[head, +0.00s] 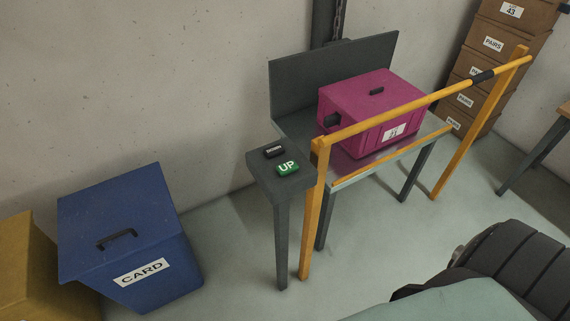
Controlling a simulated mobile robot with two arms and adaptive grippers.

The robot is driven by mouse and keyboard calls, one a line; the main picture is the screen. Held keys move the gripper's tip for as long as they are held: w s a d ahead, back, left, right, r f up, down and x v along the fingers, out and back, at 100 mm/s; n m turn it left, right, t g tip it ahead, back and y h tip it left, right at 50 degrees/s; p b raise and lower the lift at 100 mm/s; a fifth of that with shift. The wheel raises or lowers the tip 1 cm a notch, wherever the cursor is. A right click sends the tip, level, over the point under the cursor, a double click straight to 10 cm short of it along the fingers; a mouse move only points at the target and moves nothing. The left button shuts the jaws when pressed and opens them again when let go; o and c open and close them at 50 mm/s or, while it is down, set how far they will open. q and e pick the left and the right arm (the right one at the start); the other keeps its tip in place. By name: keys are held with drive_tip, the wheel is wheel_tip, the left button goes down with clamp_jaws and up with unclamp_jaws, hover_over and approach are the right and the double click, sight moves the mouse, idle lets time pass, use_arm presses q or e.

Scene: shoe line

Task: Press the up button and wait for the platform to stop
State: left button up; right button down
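A green button marked UP (287,168) sits on top of a dark grey post (282,230). A dark button (274,152) is just behind it; its label is too small to read. The platform (357,170) is a grey surface with a dark back panel (330,75), and it stands at about the height of the post's top. A magenta crate (372,105) with a white label rests on it. A yellow bar (420,104) crosses in front of the platform. Neither of my grippers is in view.
A blue bin marked CARD (125,240) stands at lower left beside an ochre box (35,275). Stacked brown boxes (500,60) are at upper right, near a table edge (550,140). Floor is clear between the blue bin and the post.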

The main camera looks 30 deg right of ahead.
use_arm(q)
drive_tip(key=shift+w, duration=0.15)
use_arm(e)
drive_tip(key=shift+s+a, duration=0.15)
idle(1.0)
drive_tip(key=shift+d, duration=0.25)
